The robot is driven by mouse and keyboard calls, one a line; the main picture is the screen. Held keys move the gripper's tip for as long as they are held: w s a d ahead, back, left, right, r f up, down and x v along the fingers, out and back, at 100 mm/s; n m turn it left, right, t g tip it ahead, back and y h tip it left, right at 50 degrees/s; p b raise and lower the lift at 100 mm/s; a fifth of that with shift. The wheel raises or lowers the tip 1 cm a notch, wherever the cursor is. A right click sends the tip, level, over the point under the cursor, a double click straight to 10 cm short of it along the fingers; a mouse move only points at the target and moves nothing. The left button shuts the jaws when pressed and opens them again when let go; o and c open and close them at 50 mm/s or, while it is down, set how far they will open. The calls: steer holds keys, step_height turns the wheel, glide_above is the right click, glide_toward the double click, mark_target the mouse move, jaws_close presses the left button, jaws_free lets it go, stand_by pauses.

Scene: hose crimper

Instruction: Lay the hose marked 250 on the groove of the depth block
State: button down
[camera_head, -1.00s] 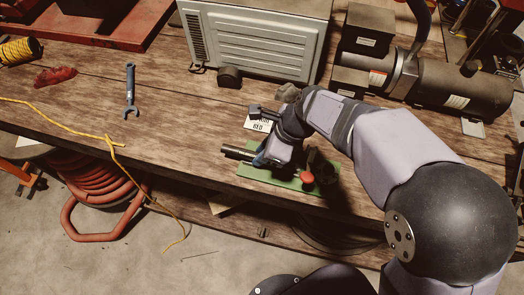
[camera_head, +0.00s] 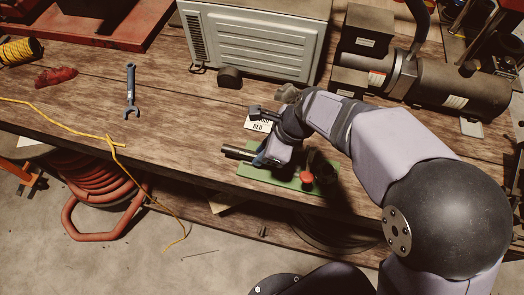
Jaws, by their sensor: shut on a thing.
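A short dark hose (camera_head: 236,152) sticks out to the left of my gripper (camera_head: 260,157), which is shut on it. The hose lies roughly level over the left end of a green plate (camera_head: 262,174), at the bench's front edge. I cannot tell whether it touches anything below it. No marking on the hose is readable. A dark fixture with a red knob (camera_head: 307,178) stands on the right part of the plate. My wrist hides the middle of the plate, and I cannot make out the groove of the depth block.
A white label card (camera_head: 257,124) lies behind my gripper. A blue wrench (camera_head: 131,92), a red rag (camera_head: 55,76) and a yellow cord (camera_head: 60,118) lie to the left. A grey metal box (camera_head: 255,38) and a motor (camera_head: 450,88) stand behind. Bare wood lies left of the plate.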

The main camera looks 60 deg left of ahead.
steer(key=shift+f+p, duration=0.45)
steer(key=shift+p, duration=0.05)
stand_by(2.1)
steer(key=c, duration=1.5)
jaws_free()
steer(key=shift+c, duration=0.2)
steer(key=shift+r, duration=0.1)
steer(key=shift+r+p, duration=3.9)
steer(key=shift+p, duration=0.25)
